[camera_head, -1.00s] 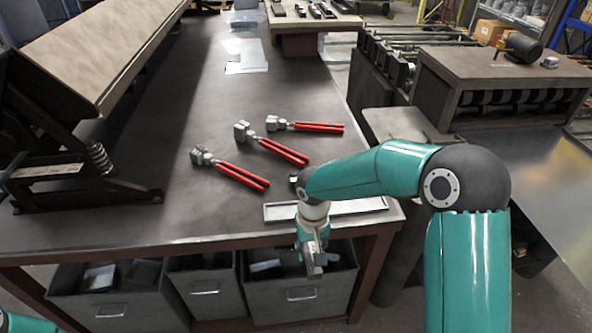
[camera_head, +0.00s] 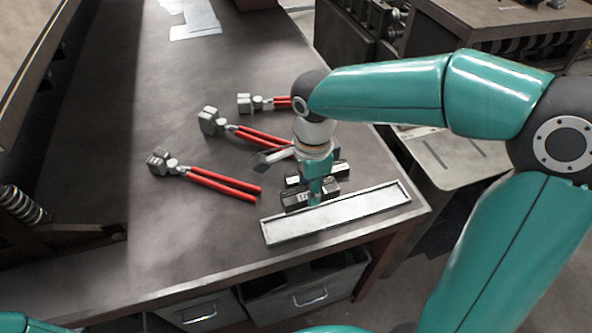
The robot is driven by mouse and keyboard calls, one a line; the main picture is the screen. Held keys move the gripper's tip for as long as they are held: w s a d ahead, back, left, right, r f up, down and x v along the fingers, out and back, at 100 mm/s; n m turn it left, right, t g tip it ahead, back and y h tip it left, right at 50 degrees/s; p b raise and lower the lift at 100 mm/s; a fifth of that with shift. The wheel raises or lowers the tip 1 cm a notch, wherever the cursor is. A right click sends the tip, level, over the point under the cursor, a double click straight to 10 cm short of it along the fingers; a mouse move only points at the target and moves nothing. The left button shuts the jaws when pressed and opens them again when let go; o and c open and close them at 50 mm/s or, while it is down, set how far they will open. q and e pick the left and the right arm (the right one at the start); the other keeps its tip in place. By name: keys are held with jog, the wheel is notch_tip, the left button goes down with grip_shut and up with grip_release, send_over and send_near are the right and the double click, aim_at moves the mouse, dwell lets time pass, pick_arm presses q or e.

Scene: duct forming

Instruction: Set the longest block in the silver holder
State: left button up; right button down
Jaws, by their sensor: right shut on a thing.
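The silver holder (camera_head: 388,197) is a long, shallow, empty tray near the table's front right corner. Dark blocks lie just behind it: a front block (camera_head: 296,198) and a rear block (camera_head: 340,169). My right gripper (camera_head: 316,192) points down at these blocks and is shut on the front one, which is at table level behind the holder. The gripper covers the middle of the blocks, so I cannot compare their lengths fully. My left gripper is out of view; only teal parts of my arm show at the bottom left.
Several red-handled pliers lie on the table left of the blocks, the nearest (camera_head: 222,185) close to the holder's left end. Sheets of paper (camera_head: 190,18) lie at the back. A spring mechanism (camera_head: 22,205) stands at the left. The table's left middle is clear.

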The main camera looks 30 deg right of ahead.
jog(key=shift+w, duration=0.15)
notch_tip(320, 180, down, 9)
jog(key=b, duration=0.8)
jog(key=shift+f, duration=0.15)
jog(key=c, duration=0.7)
grip_release()
jog(key=shift+o, duration=0.2)
